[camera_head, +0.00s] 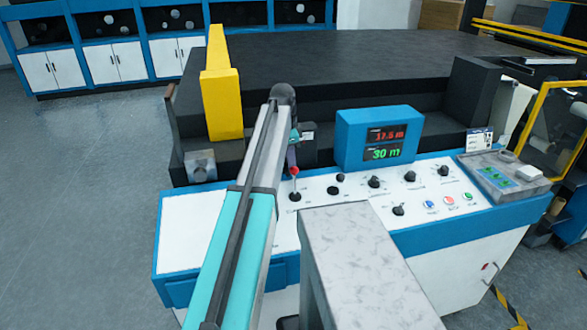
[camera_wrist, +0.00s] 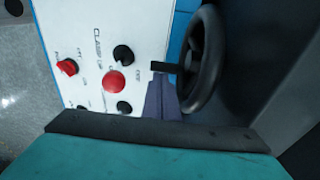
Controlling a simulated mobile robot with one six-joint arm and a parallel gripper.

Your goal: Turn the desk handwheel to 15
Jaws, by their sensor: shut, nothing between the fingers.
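The black handwheel (camera_wrist: 209,62) stands at the upper right of the wrist view, seen nearly edge-on beside the white panel. My gripper (camera_wrist: 161,88) is shut and empty, just left of the wheel's rim. A short dark bar (camera_wrist: 165,67) lies at its tip; I cannot tell whether it belongs to the wheel or whether the fingers touch the rim. In the head view, my gripper (camera_head: 292,153) is above the desk's left part, and I cannot make out the wheel there. The desk's display (camera_head: 384,143) reads 37.5 in red over 30 m in green.
The white control panel (camera_head: 335,187) carries several black knobs, a red-tipped lever (camera_head: 295,174) and round buttons. In the wrist view a red button (camera_wrist: 113,80) and red knob (camera_wrist: 67,66) lie left of my gripper. A yellow post (camera_head: 222,100) stands behind the desk.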

